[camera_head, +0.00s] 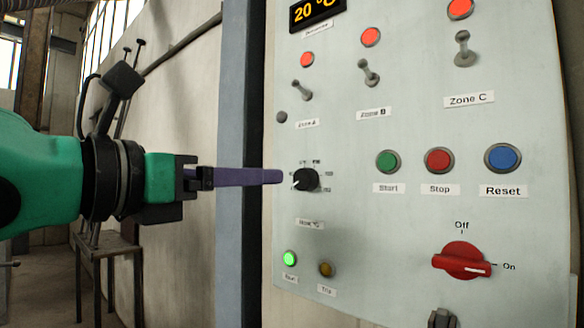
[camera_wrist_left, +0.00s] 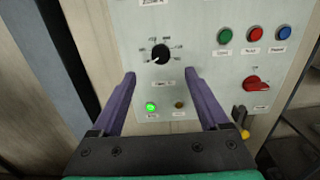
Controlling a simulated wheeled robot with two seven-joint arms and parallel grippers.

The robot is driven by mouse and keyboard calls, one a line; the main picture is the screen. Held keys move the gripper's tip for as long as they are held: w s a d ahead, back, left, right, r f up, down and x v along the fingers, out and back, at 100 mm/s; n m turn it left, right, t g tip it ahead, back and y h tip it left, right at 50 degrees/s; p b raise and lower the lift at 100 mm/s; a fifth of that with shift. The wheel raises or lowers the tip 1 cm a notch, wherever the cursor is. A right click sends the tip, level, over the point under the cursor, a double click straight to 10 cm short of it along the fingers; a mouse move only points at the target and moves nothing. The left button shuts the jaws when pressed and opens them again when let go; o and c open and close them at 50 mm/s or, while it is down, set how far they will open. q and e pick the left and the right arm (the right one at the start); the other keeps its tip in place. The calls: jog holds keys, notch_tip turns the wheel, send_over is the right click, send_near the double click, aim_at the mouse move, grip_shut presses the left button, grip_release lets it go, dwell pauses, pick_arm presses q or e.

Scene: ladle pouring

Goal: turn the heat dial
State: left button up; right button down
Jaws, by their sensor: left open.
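The heat dial (camera_head: 306,179) is a small black knob with a white pointer mark, set on the pale control panel (camera_head: 420,120) with a printed scale around it. In the left wrist view the dial (camera_wrist_left: 160,54) shows ahead of and between my two fingers. My left gripper (camera_head: 280,177) has purple fingers and comes in from the left, its tips close to the dial in the head view. In the left wrist view my left gripper (camera_wrist_left: 160,75) is open with nothing between its fingers. I cannot tell whether the tips touch the panel. My right gripper is not in view.
Start (camera_head: 388,161), Stop (camera_head: 439,160) and Reset (camera_head: 503,158) buttons sit right of the dial. A red On/Off switch (camera_head: 461,260) is lower right, pointing at On. A green lamp (camera_head: 289,258) glows below. Toggle switches and a 20 °C display (camera_head: 317,11) are above.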

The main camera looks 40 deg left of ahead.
aim_at(301, 180)
pick_arm(q)
jog(key=w+p, duration=0.2)
jog(key=w, duration=0.4)
jog(key=shift+w+r, duration=0.1)
jog(key=shift+w, duration=0.15)
jog(key=w, duration=0.2)
jog(key=w+p, duration=0.1)
jog(key=w, duration=0.1)
jog(key=shift+a+f, duration=0.1)
jog(key=shift+f, duration=0.15)
jog(key=shift+w, duration=0.2)
jog(key=shift+s, duration=0.35)
jog(key=shift+w, duration=0.1)
jog(key=c, duration=0.5)
grip_shut()
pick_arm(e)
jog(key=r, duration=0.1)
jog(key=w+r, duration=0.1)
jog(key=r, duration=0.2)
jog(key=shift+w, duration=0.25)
